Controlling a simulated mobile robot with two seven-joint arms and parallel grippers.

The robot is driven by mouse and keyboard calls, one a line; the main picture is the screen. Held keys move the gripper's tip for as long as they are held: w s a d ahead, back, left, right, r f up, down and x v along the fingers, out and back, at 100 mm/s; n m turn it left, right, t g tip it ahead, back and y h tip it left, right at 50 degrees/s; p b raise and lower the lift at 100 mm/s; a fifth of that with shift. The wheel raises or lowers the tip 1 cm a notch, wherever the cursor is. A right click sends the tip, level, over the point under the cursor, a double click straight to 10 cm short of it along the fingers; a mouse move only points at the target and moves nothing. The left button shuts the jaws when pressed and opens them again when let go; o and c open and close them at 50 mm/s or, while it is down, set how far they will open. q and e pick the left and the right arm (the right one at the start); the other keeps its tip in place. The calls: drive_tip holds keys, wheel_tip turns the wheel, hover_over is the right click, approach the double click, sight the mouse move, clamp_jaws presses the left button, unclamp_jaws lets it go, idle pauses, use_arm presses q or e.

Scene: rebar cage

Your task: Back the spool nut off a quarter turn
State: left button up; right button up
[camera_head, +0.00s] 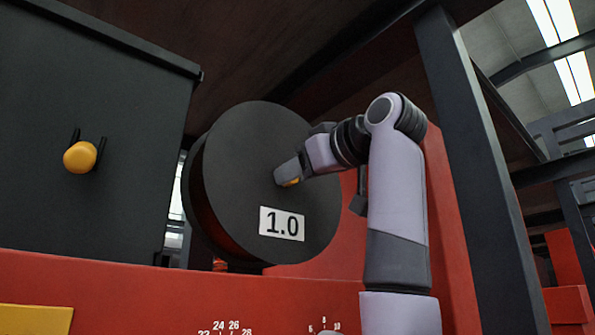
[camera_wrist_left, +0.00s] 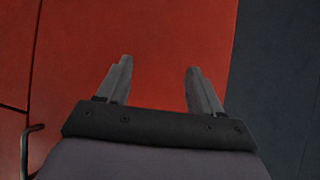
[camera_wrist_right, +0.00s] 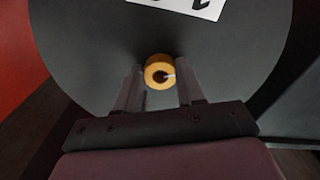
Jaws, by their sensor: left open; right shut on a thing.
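The spool (camera_head: 240,170) is a large dark disc with a white "1.0" label (camera_head: 282,223) on its face. The spool nut is a yellow ring at the disc's centre; only a sliver of it (camera_head: 292,182) shows in the head view. My right gripper (camera_head: 287,175) is at the spool's centre, shut on the nut. In the right wrist view the nut (camera_wrist_right: 160,72) sits between the fingertips, with a dark hole in its middle. My left gripper (camera_wrist_left: 158,80) is open and empty in the left wrist view, facing a red panel (camera_wrist_left: 140,40); it is not in the head view.
A dark cabinet (camera_head: 90,150) with a yellow knob (camera_head: 80,157) stands left of the spool. A red machine body (camera_head: 150,290) with white number scales runs below. A dark upright post (camera_head: 475,150) stands right of my right arm.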

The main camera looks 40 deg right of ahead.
drive_tip(key=shift+n, duration=0.7)
drive_tip(key=o, duration=1)
drive_tip(key=shift+o, duration=0.2)
drive_tip(key=shift+s, duration=0.1)
drive_tip(key=s+b, duration=0.2)
drive_tip(key=s, duration=0.5)
drive_tip(key=shift+d, duration=0.3)
